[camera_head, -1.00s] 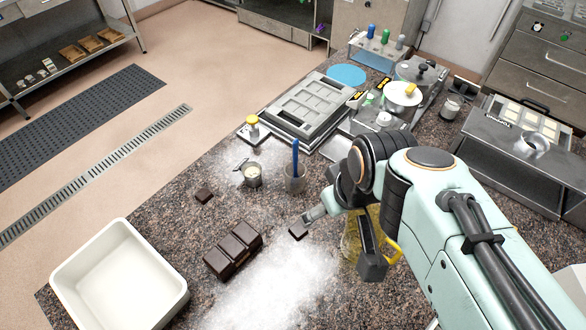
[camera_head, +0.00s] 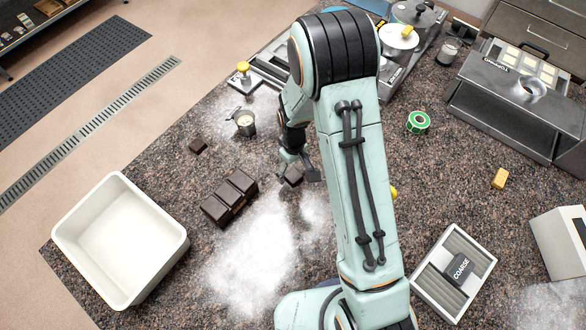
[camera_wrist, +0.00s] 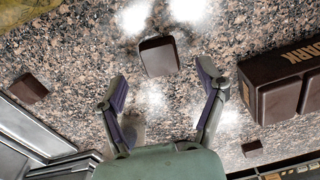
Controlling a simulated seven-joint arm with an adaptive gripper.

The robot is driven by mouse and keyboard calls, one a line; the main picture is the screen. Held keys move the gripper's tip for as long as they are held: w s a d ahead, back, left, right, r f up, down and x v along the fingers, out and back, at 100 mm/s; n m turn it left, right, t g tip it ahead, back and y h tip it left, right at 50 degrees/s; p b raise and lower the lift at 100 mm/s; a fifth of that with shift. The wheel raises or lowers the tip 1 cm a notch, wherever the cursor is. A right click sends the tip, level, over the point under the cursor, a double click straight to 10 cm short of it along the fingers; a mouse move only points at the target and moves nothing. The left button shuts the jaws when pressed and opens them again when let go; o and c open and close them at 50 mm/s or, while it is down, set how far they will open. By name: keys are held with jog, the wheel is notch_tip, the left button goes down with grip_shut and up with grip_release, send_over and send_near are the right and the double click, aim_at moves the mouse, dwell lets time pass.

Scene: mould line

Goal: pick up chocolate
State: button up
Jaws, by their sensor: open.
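A small dark chocolate piece (camera_head: 293,177) lies on the speckled counter, partly hidden by my gripper (camera_head: 298,168). In the wrist view this chocolate piece (camera_wrist: 158,56) is just beyond my open, empty fingers (camera_wrist: 163,84), roughly centred between them and apart from both. A large segmented dark chocolate block (camera_head: 229,198) lies to its left in the head view; the block (camera_wrist: 285,82) is at the right in the wrist view, with lettering on it. Another small piece (camera_head: 198,146) lies farther left. The wrist view shows two more small dark pieces, left (camera_wrist: 29,88) and lower right (camera_wrist: 252,148).
A white bin (camera_head: 120,240) stands at the counter's left edge. White powder (camera_head: 250,250) covers the counter near the block. A metal cup (camera_head: 244,123) stands behind.

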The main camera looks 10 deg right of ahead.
aim_at(294, 177)
jog(key=shift+f, duration=1.35)
jog(key=c, duration=1)
